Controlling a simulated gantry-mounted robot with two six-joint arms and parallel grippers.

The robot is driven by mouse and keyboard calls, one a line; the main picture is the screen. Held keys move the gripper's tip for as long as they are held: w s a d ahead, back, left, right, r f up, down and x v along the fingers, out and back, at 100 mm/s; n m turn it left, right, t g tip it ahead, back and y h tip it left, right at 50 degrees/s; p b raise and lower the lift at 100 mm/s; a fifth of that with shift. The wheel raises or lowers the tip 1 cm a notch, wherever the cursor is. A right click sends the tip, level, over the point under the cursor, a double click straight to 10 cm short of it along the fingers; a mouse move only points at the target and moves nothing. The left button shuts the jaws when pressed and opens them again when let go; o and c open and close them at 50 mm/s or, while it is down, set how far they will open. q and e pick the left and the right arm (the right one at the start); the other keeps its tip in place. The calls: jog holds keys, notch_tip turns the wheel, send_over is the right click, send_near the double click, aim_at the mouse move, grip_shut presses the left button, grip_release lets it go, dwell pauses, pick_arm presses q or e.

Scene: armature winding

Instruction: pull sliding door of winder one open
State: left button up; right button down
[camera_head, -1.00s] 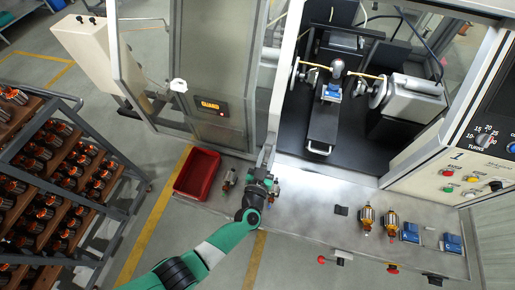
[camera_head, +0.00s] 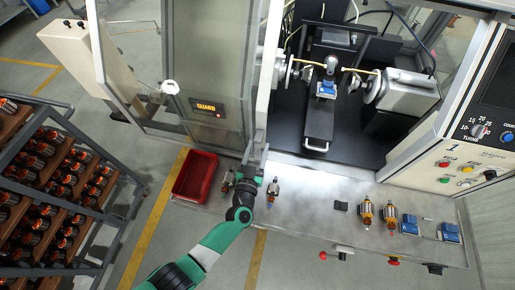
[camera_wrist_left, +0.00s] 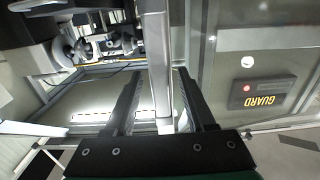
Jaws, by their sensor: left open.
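Winder one (camera_head: 432,150) stands at the right, marked "1". Its sliding door shows as a pale upright edge post (camera_head: 268,62) at the left side of the opening. The same upright bar (camera_wrist_left: 157,62) runs down the middle of the left wrist view. My left gripper (camera_head: 255,150) is at the lower end of this post. In the wrist view its two dark fingers (camera_wrist_left: 160,100) are spread on either side of the bar, with gaps visible. The fingertips are hard to make out in the head view. My right gripper is not in view.
A framed panel with a GUARD display (camera_head: 206,107) stands left of the post. A red tray (camera_head: 195,177) and several armatures (camera_head: 367,212) lie on the front shelf (camera_head: 310,207). A rack of armatures (camera_head: 60,170) stands at far left. Inside the winder are chucks (camera_head: 372,85).

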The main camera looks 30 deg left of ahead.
pick_arm(q)
jog(key=shift+s, duration=0.1)
jog(key=p+v, duration=0.4)
jog(key=v, duration=0.7)
jog(key=shift+s, duration=0.2)
